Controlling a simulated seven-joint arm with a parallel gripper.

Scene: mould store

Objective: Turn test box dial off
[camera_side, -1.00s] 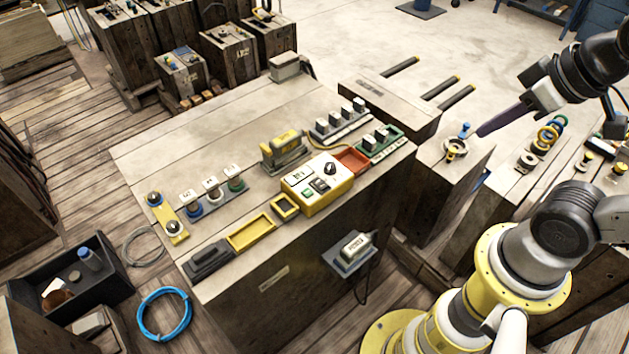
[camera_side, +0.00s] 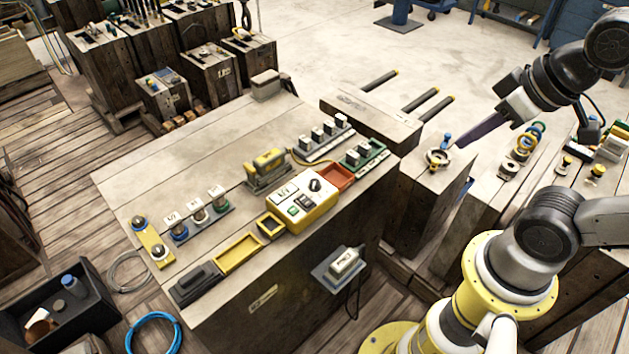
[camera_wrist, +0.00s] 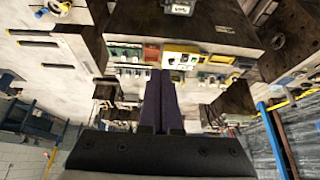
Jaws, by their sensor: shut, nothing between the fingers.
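The test box (camera_side: 292,222) is a yellow box with a pale top panel, near the right front edge of the wooden bench. Its black round dial (camera_side: 315,185) stands at the panel's upper right; I cannot read its setting. A green button and a dark switch sit beside the dial. My gripper (camera_side: 460,144) is shut and empty, with long dark purple fingers, raised well to the right of the box and apart from it. In the wrist view the fingers (camera_wrist: 160,74) point toward the bench, and the yellow box (camera_wrist: 181,49) shows just beyond the tips.
A red tray (camera_side: 348,178), a yellow-grey block (camera_side: 268,168) and a green-based switch row (camera_side: 363,158) crowd the box. Yellow trays (camera_side: 237,255) lie to its left. A wooden block with a ring fitting (camera_side: 437,158) stands near my fingertips. The bench's back middle is clear.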

